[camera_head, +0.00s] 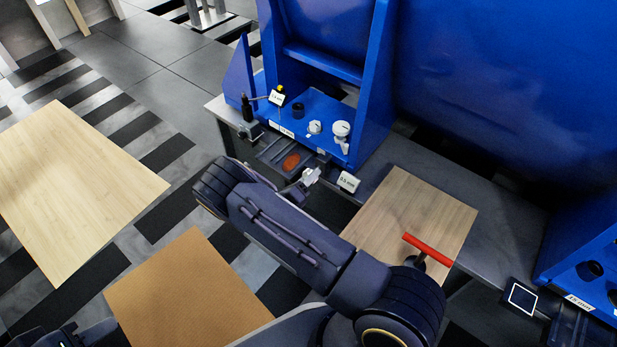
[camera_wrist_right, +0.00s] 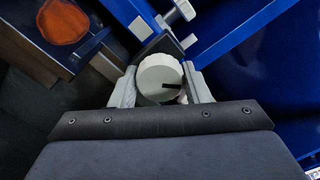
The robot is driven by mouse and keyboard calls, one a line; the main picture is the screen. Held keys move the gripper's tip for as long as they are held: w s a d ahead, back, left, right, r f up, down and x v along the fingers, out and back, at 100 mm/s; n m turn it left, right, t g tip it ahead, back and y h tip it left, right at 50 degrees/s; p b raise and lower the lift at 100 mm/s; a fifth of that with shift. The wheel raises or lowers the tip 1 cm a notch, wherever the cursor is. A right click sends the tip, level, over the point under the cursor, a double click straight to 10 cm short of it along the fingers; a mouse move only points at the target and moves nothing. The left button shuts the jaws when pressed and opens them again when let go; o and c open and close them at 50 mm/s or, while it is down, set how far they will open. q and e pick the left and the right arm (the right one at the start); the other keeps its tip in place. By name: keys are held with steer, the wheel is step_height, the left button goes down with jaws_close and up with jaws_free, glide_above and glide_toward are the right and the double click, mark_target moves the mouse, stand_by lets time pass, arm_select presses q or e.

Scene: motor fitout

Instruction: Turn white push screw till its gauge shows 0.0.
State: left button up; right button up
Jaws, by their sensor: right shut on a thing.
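The white push screw (camera_wrist_right: 155,72) shows in the right wrist view as a round white knob with a black mark. It sits between the two pale fingers of my right gripper (camera_wrist_right: 160,88), which is shut on it. In the head view my right gripper (camera_head: 309,177) is at the front edge of the blue motor stand, and the knob is mostly hidden there. A small white gauge display (camera_head: 348,182) stands just right of the gripper; its number is too small to read surely. Part of my left arm shows at the bottom left corner; its gripper's (camera_head: 62,338) fingers cannot be made out.
Another small display (camera_head: 277,98) stands on the blue stand (camera_head: 295,112). White knobs (camera_head: 341,130) are behind my gripper, and an orange-red oval piece (camera_head: 291,161) is to its left. A red T-handle (camera_head: 428,248) stands over a wooden board (camera_head: 385,222) on the right.

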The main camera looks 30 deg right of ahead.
steer(key=n, duration=0.4)
steer(key=shift+n, duration=0.3)
steer(key=shift+n+p, duration=0.35)
steer(key=shift+n, duration=1.85)
steer(key=o, duration=1)
steer(key=p+v, duration=0.1)
steer(key=v, duration=0.7)
steer(key=shift+p, duration=0.35)
